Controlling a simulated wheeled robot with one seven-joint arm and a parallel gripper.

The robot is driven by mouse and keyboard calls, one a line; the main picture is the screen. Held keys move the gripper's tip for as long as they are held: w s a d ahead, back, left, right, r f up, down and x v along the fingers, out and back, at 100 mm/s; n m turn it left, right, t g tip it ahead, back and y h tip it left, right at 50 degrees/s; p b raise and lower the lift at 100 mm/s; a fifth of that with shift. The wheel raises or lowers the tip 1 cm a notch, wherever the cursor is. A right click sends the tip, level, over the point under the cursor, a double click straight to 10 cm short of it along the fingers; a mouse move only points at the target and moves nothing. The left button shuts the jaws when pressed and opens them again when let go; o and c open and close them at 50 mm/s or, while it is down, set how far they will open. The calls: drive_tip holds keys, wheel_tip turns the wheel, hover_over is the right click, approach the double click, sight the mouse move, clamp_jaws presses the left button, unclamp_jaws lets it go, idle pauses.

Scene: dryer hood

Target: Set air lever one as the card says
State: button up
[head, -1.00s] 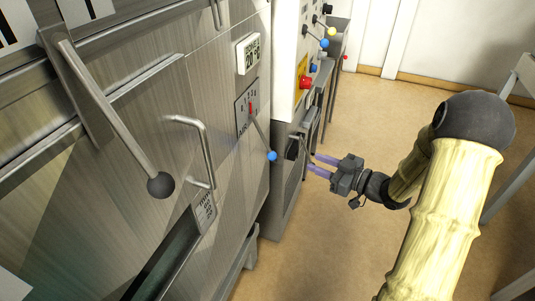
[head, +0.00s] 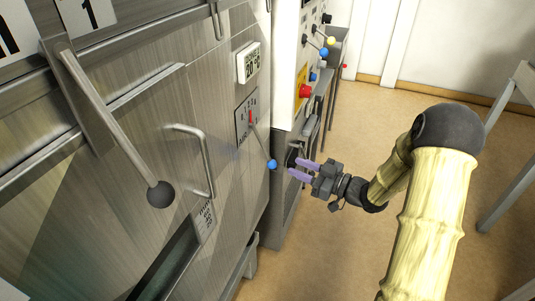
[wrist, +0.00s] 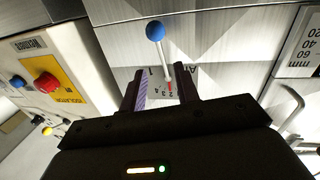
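The air lever is a thin rod with a blue ball knob (head: 272,164), on a numbered plate (head: 245,115) with a red pointer on the steel front. In the wrist view the blue knob (wrist: 155,31) and the plate (wrist: 172,85), lettered "1", lie beyond my fingers. My gripper (head: 302,169) is open and empty, just right of the knob, its fingers pointing toward it. In the wrist view my gripper (wrist: 162,85) has its two purple fingers apart. A small printed card (head: 204,222) hangs below the steel handle; its writing is too small to read.
A large lever with a black ball (head: 160,194) and a bent steel handle (head: 203,160) stick out at left. A display (head: 249,63) is above the plate. A red button (head: 305,91) sits on the white cabinet behind.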

sight(267, 155)
drive_tip(key=p+x, duration=0.1)
drive_tip(key=x, duration=1)
drive_tip(key=shift+w+a, duration=0.1)
drive_tip(key=shift+a, duration=0.05)
clamp_jaws()
